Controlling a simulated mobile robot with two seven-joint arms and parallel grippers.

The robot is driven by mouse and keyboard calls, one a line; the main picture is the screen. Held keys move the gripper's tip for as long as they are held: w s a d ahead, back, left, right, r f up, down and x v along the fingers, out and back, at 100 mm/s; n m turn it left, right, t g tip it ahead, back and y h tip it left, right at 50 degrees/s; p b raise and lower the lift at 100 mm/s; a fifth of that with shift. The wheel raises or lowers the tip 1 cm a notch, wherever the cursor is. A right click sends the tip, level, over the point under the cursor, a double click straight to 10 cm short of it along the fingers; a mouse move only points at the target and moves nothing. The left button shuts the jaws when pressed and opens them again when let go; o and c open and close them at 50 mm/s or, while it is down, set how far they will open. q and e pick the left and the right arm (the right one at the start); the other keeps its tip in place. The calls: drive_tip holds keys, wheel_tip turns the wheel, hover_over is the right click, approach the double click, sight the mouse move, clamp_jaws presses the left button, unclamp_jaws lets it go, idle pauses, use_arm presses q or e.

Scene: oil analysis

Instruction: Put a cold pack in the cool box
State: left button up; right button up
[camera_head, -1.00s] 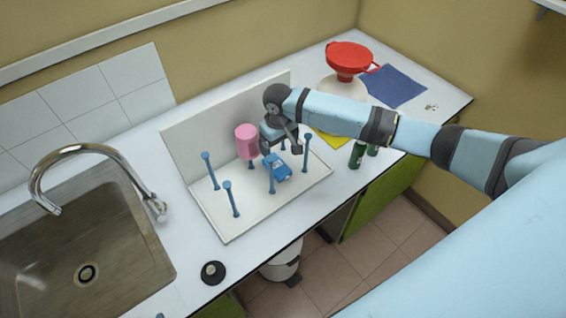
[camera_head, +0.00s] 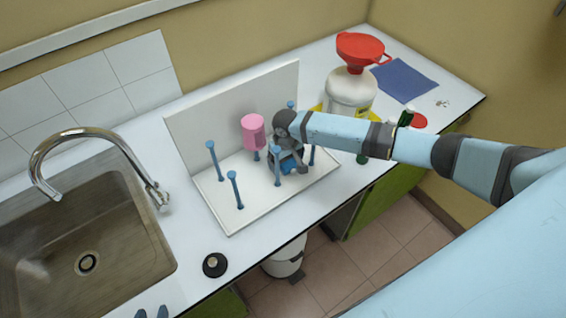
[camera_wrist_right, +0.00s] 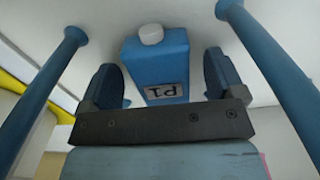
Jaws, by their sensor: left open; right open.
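A blue flask-shaped container with a white cap and a label reading P1 (camera_wrist_right: 160,60) stands between the fingers of my right gripper (camera_wrist_right: 162,80) in the right wrist view. Gaps show on both sides, so the gripper is open around it. In the head view the right gripper (camera_head: 288,162) is low over a white peg rack (camera_head: 235,212), mostly hiding the blue container (camera_head: 289,167). I cannot tell whether this is a cold pack. The tips of my left gripper (camera_head: 152,313) show at the bottom edge, open and empty. No cool box is recognisable.
Blue pegs (camera_head: 236,190) rise around the right gripper. A pink cylinder (camera_head: 253,131) is on the rack. A white jug (camera_head: 350,95) with a red funnel (camera_head: 362,50), green bottles, and a blue cloth (camera_head: 404,80) are right. A sink (camera_head: 95,240) is left.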

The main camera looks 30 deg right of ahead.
use_arm(q)
drive_tip(key=shift+a+r, duration=0.1)
drive_tip(key=shift+a, duration=0.1)
use_arm(e)
drive_tip(key=shift+r, duration=0.1)
use_arm(q)
drive_tip(key=shift+d, duration=0.1)
use_arm(e)
drive_tip(key=c, duration=1.2)
use_arm(q)
drive_tip(key=shift+s, duration=0.1)
use_arm(e)
drive_tip(key=shift+r, duration=0.1)
